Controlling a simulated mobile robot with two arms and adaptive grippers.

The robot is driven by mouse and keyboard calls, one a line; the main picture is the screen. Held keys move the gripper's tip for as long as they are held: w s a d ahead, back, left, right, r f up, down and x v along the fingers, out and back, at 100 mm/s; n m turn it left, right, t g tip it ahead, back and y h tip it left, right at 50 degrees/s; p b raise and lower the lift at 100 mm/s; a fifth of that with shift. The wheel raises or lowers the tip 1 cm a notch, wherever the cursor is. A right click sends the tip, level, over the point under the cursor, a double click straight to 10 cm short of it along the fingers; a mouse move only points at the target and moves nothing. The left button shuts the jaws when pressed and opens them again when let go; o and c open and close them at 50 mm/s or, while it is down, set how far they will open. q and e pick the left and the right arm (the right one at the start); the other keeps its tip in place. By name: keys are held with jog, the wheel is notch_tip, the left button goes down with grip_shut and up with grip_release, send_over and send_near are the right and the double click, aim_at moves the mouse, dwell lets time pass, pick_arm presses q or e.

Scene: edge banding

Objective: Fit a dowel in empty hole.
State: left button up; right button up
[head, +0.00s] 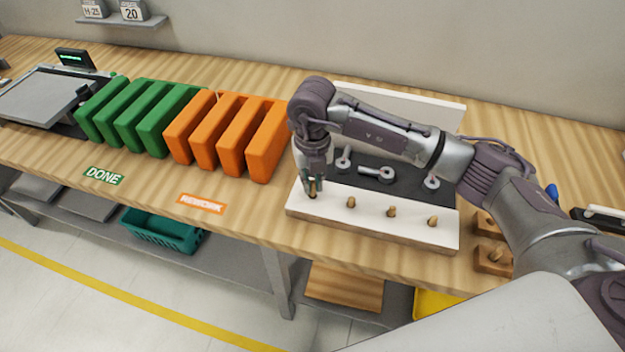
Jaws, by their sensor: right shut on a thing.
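A white panel (380,230) with a wood-coloured front edge lies on the workbench. Three wooden dowels stand upright along its front: one left (351,203), one middle (391,211) and one right (432,221). My right gripper (313,187) points down at the panel's front left, in line with that row. It is shut on a light wooden dowel (313,186), mostly hidden between the fingers. The dowel's lower end is at a dark spot on the panel; I cannot tell whether it is inside a hole. My left gripper is out of view.
Metal fittings (376,173) sit on a dark strip behind the dowel row. Wooden blocks with pegs (493,259) stand at right. Orange racks (253,140) and green racks (150,115) are at left, behind the REWORK label (202,204) and DONE label (104,176). Bare bench lies front left.

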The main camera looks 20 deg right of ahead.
jog(key=shift+f+b, duration=0.9)
jog(key=shift+f, duration=0.25)
dwell(0.7)
jog(key=o, duration=0.8)
jog(key=shift+r, duration=0.1)
jog(key=shift+r+p, duration=1.5)
jog(key=shift+r, duration=0.95)
